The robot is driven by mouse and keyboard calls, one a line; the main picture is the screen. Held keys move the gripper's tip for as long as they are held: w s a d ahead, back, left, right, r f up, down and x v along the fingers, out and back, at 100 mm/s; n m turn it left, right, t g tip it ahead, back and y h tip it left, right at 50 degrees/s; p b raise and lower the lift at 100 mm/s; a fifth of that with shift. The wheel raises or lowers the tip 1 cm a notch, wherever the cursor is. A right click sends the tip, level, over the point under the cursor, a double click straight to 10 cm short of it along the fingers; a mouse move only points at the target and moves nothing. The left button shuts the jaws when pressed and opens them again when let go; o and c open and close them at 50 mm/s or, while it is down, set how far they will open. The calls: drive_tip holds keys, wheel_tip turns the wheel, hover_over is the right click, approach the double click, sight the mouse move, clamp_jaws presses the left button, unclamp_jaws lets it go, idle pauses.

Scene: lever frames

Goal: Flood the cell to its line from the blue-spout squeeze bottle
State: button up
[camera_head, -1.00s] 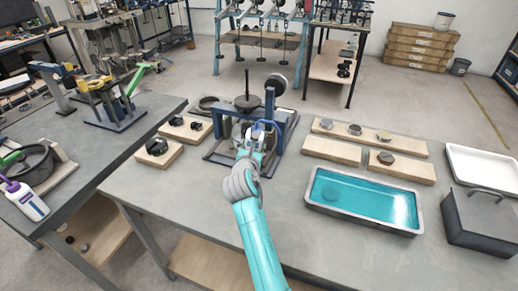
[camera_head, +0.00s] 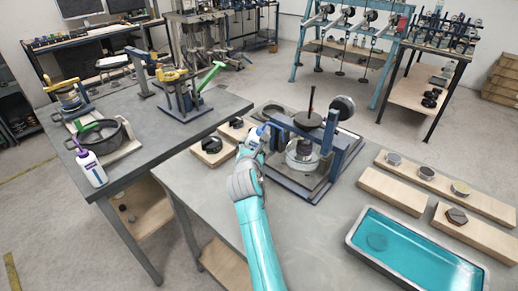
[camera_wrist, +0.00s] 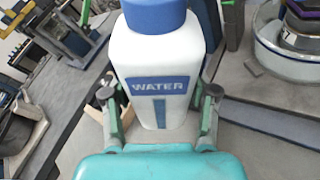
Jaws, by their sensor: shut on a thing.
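My gripper (camera_wrist: 160,112) is shut on a white squeeze bottle (camera_wrist: 158,55) with a blue top and a blue "WATER" label. The bottle looks roughly upright; its spout tip is cut off in the wrist view. In the head view my gripper (camera_head: 250,146) holds the bottle (camera_head: 257,135) just left of the blue-framed press. The cell (camera_head: 301,154), a clear-walled round vessel, sits in that press under a dark disc. Part of the cell also shows at the right of the wrist view (camera_wrist: 300,35). Its inside level and line cannot be made out.
A purple-spout bottle (camera_head: 90,167) stands on the left table beside a dark pot (camera_head: 100,136). A teal-filled tray (camera_head: 415,252) and wooden blocks (camera_head: 392,192) lie right of the press.

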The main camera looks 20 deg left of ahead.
drive_tip(key=shift+w+d+f, duration=0.3)
drive_tip(key=shift+w+d, duration=0.15)
drive_tip(key=shift+w, duration=0.2)
drive_tip(key=shift+w+d+f, duration=0.35)
drive_tip(key=shift+w+d, duration=0.15)
drive_tip(key=shift+w, duration=0.2)
drive_tip(key=shift+w+d+f, duration=0.3)
drive_tip(key=shift+w+d, duration=0.15)
drive_tip(key=shift+w, duration=0.2)
drive_tip(key=shift+o, duration=0.2)
drive_tip(key=c, duration=0.5)
idle(3.0)
idle(1.6)
drive_tip(key=o, duration=0.5)
drive_tip(key=shift+c, duration=0.2)
drive_tip(key=shift+r, duration=0.1)
